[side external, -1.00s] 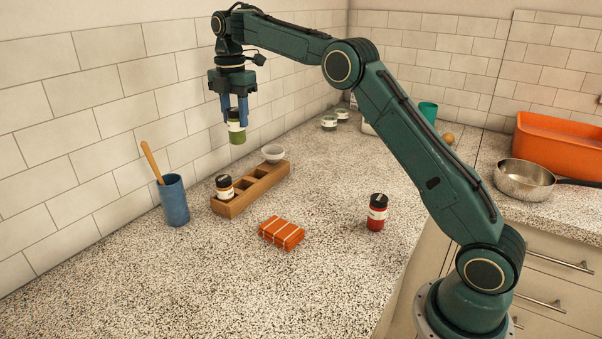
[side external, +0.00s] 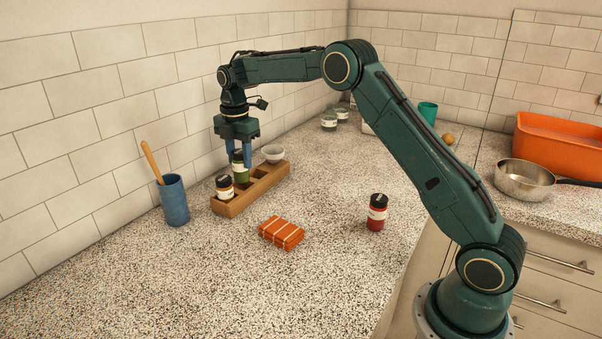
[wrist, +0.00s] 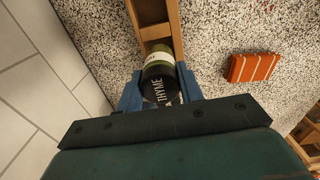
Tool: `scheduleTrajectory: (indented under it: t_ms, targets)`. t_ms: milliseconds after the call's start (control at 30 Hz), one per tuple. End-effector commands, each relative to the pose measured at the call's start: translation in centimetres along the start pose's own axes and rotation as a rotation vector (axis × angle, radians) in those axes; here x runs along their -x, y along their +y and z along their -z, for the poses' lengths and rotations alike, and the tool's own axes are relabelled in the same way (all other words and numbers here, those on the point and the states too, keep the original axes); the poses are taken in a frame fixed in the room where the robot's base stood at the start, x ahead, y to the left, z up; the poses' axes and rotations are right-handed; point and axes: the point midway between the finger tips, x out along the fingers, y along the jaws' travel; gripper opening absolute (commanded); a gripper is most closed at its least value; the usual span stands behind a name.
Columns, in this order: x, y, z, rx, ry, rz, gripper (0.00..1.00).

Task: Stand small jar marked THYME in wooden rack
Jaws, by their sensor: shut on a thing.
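The small THYME jar (side external: 240,169) has a black lid, a white label and green contents. A jar with orange contents (side external: 225,187) stands in the rack's near-left compartment.
A blue cup (side external: 174,200) with a wooden utensil stands left of the rack. An orange striped block (side external: 282,233) and a red jar (side external: 377,212) are on the counter.

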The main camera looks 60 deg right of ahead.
Motion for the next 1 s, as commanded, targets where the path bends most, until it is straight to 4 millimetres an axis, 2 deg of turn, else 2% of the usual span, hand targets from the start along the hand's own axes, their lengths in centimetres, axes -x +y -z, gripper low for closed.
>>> scheduleTrajectory:
  t_ms: [433, 933, 967, 1000]
  targets:
    - [-4.0, -0.1, 0.0, 0.000, 0.000, 0.002, 0.13]
    - [-4.5, 0.0, 0.0, 0.000, 0.000, 0.001, 0.13]
    - [-4.6, 0.0, 0.0, 0.000, 0.000, 0.001, 0.39]
    - [-4.6, 0.0, 0.0, 0.000, 0.000, 0.001, 0.47]
